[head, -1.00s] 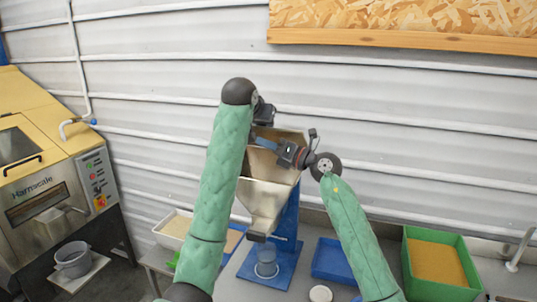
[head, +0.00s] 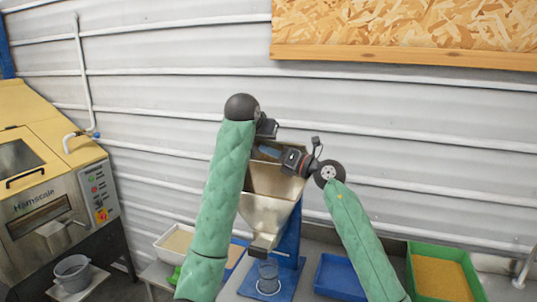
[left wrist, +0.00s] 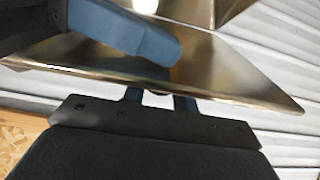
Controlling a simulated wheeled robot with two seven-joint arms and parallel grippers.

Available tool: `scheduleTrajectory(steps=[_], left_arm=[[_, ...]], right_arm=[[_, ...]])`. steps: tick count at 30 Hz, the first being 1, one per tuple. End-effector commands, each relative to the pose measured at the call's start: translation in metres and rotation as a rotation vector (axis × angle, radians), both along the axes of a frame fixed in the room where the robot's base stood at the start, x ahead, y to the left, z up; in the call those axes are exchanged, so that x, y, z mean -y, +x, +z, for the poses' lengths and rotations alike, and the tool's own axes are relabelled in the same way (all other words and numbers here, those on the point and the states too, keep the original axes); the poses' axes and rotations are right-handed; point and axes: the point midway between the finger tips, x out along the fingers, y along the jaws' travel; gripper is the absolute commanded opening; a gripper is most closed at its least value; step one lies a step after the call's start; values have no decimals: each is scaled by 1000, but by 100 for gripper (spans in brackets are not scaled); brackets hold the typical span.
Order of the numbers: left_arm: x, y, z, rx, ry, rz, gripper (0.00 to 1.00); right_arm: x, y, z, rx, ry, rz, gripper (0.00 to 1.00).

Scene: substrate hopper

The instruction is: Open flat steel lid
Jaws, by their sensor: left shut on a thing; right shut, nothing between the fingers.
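The flat steel lid (left wrist: 235,75) fills the middle of the left wrist view as a shiny plate. My left gripper (left wrist: 158,98) is shut on the lid's edge; its fingers are mostly hidden behind my arm in the head view. My right gripper (head: 268,151) is shut and empty at the hopper's top. Its blue fingers (left wrist: 125,30) lie along the lid in the left wrist view; whether they touch it I cannot tell. The hopper's inner walls show below them.
A blue tray (head: 338,277) and a green tray of tan grain (head: 415,262) are on the bench at right. A white tray (head: 166,254) is at left. A yellow machine (head: 50,175) and a grey bucket (head: 72,270) stand far left. The corrugated wall is close behind.

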Motion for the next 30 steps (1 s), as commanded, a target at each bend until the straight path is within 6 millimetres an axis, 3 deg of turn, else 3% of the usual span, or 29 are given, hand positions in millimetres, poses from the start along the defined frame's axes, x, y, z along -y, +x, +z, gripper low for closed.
scheduleTrajectory(steps=[2, 3, 5, 20, 30], left_arm=[[1, -1, -5, -10, 2, -2, 0], [1, -1, -5, -11, 2, -2, 36], [1, -1, -5, -10, 2, -2, 48], [0, -2, -1, -5, 1, -1, 49], [-13, -39, 28, -2, 1, 1, 49]], right_arm=[[3, 2, 6, 6, 7, -7, 0], [3, 2, 6, 6, 6, -7, 0], [3, 1, 5, 6, 6, -6, 0], [1, 1, 3, 3, 3, -3, 0], [1, 0, 3, 3, 3, -3, 0]])
